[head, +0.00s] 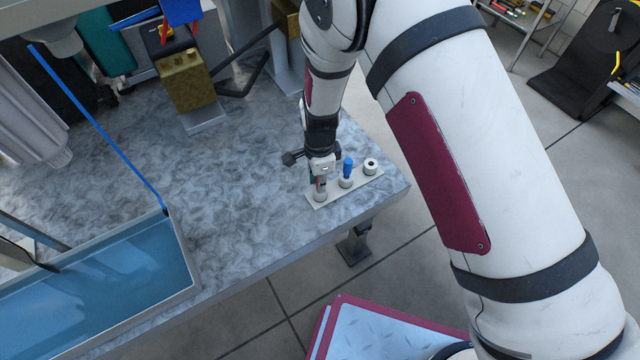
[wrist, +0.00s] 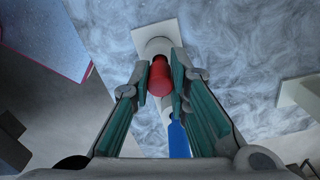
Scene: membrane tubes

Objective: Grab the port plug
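A red plug (wrist: 159,77) stands on a pale round holder (wrist: 156,46) at one end of a small flat strip. In the wrist view it is between my gripper's two teal-padded fingertips (wrist: 161,68). The fingers are close on both sides of it, and I cannot tell whether they touch it. In the head view my gripper (head: 319,179) is at the strip's left end, with only a bit of red showing. A blue plug (head: 348,168) stands in the middle holder and also shows in the wrist view (wrist: 179,140). Which plug the task means is not marked.
The strip (head: 326,198) lies near the bench's right corner. A third holder (head: 370,166) with a dark centre is at its right end. A tray of blue liquid (head: 120,285) is at lower left, and a brass-coloured block (head: 188,85) is at the back. The middle benchtop is clear.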

